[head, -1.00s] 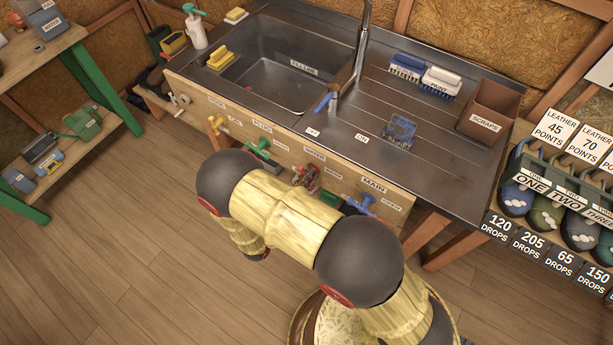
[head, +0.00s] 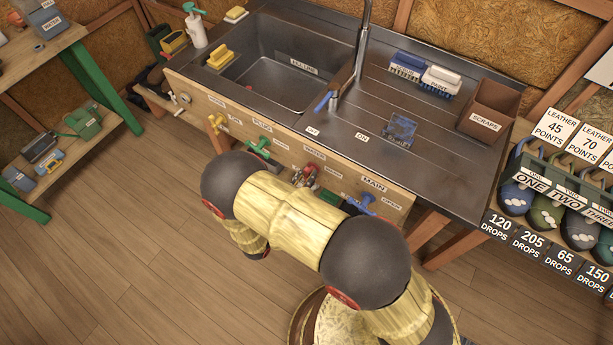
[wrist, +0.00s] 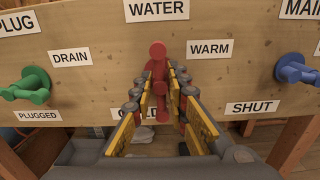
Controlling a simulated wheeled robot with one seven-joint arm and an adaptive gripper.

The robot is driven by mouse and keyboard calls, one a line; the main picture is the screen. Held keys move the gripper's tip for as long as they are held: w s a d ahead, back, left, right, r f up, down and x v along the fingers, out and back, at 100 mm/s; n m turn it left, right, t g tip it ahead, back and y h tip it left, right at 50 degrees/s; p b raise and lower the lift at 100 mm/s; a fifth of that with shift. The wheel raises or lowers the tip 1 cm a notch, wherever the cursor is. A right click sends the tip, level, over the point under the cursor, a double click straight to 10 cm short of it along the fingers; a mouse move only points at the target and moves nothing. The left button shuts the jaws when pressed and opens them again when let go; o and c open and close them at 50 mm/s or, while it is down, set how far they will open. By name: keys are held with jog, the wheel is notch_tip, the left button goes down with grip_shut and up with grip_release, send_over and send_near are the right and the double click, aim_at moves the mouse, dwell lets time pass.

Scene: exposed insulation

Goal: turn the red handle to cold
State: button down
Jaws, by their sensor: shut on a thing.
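The red handle (wrist: 158,62) is in the middle of the wrist view, on the wooden front panel under the WATER label (wrist: 157,10). It points downward, towards a label (wrist: 128,105) that is mostly covered by my gripper and seems to read COLD. The WARM label (wrist: 210,48) is to its right. My gripper (wrist: 161,82) has its yellow-padded fingers on either side of the handle and is shut on it. In the head view the red handle (head: 309,170) shows small just above my arm, partly hidden.
A green handle (wrist: 27,87) by DRAIN and PLUGGED is to the left, and a blue handle (wrist: 295,70) under MAIN to the right. A yellow handle (head: 216,123) is further left in the head view. The metal sink (head: 285,80) lies above the panel.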

jog(key=shift+s+d+f, duration=0.1)
jog(key=shift+f, duration=0.05)
jog(key=c, duration=1.9)
grip_release()
jog(key=shift+o, duration=0.3)
jog(key=shift+s, duration=0.1)
jog(key=v, duration=1.2)
jog(key=shift+w+a, duration=0.25)
